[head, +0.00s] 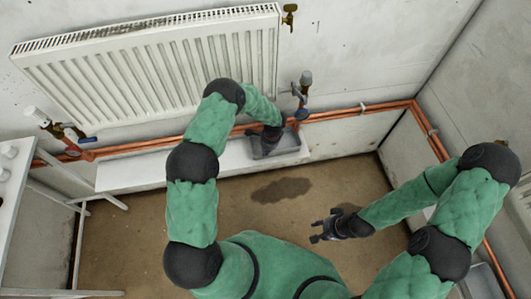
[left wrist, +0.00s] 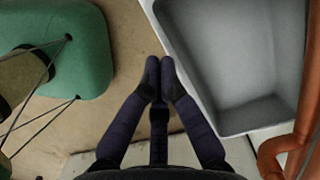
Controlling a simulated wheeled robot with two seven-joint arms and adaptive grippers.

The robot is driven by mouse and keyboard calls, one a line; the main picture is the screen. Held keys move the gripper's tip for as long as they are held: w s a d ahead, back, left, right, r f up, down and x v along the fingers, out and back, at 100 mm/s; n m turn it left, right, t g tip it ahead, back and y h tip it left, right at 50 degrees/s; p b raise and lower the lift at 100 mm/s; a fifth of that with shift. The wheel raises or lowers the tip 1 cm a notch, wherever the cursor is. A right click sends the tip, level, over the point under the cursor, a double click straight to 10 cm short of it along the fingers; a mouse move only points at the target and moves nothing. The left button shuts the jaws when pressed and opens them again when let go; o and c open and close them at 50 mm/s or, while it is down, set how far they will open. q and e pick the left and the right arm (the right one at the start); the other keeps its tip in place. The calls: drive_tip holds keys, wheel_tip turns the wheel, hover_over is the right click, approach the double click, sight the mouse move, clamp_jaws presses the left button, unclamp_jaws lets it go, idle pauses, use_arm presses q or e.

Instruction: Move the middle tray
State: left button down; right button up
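A grey open tray (head: 290,150) sits at the right end of a long white ledge below the radiator, and it looks empty. In the left wrist view the tray (left wrist: 245,60) fills the upper right, with its near rim running diagonally. My left gripper (head: 268,137) reaches down at the tray in the head view. In the left wrist view its fingertips (left wrist: 160,64) are together beside the tray's rim, with no rim visible between them. My right gripper (head: 320,227) is open and empty above the floor, right of and nearer than the tray.
A white radiator (head: 150,70) hangs on the back wall. Copper pipes (head: 345,113) run behind the ledge (head: 135,172), close to the tray. A valve (head: 303,90) stands above the tray. A white table (head: 15,190) is at left. The floor (head: 240,200) has a dark patch.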

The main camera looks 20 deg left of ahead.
use_arm(q)
wheel_tip(320, 180, up, 10)
drive_tip(key=w+d, duration=0.1)
drive_tip(key=shift+d+r, duration=0.25)
drive_tip(key=shift+d, duration=0.1)
drive_tip(key=s+d+f+n+h, duration=0.1)
drive_tip(key=s+d+n+h, duration=0.1)
drive_tip(key=s, duration=0.6)
drive_tip(key=s+d+f+n+t+h+p, duration=0.1)
drive_tip(key=s+d+n, duration=0.3)
drive_tip(key=s+n, duration=0.3)
drive_tip(key=s+d+f+n+h+p, duration=0.1)
drive_tip(key=s+n, duration=0.4)
drive_tip(key=s, duration=0.6)
drive_tip(key=d+f+h, duration=0.1)
drive_tip(key=d, duration=0.1)
drive_tip(key=shift+d+h, duration=0.3)
drive_tip(key=shift+d, duration=0.1)
drive_tip(key=shift+s+a, duration=0.1)
drive_tip(key=shift+s, duration=0.05)
